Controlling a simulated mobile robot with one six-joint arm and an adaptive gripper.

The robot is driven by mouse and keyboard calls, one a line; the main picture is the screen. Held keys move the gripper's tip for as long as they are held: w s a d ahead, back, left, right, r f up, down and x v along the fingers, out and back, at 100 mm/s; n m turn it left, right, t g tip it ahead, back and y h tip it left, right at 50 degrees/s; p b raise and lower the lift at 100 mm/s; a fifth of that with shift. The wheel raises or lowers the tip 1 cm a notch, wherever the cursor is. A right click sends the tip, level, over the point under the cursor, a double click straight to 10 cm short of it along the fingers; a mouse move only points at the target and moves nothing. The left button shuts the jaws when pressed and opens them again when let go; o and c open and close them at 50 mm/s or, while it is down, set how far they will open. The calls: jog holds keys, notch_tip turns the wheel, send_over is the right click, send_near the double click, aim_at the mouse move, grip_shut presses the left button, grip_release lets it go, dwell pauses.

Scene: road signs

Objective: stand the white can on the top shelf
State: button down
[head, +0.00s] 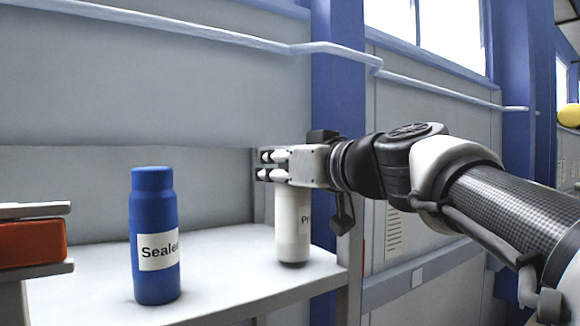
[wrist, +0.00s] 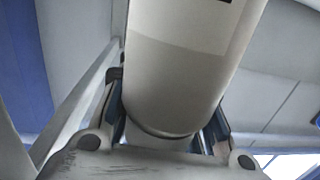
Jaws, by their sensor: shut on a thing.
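The white can (head: 291,232) is upright at the right end of the pale shelf board (head: 225,262), its label partly cut off from view. Its base is at the board with a dark shadow under it; I cannot tell whether it touches. My gripper (head: 268,166) reaches in from the right and is shut on the upper part of the can, hiding its top. In the wrist view the can (wrist: 185,75) fills the middle between the fingers.
A blue bottle (head: 154,235) labelled "Sealer" stands on the same board, left of the can, with clear board between them. A red-orange object (head: 30,243) lies between boards at the far left. A low back panel and a right-hand upright bound the shelf.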

jog(key=shift+f+b, duration=0.5)
jog(key=shift+b, duration=0.15)
jog(key=c, duration=1.6)
grip_release()
jog(key=o, duration=0.6)
jog(key=shift+c, duration=0.2)
jog(key=shift+f, duration=0.1)
notch_tip(320, 180, up, 10)
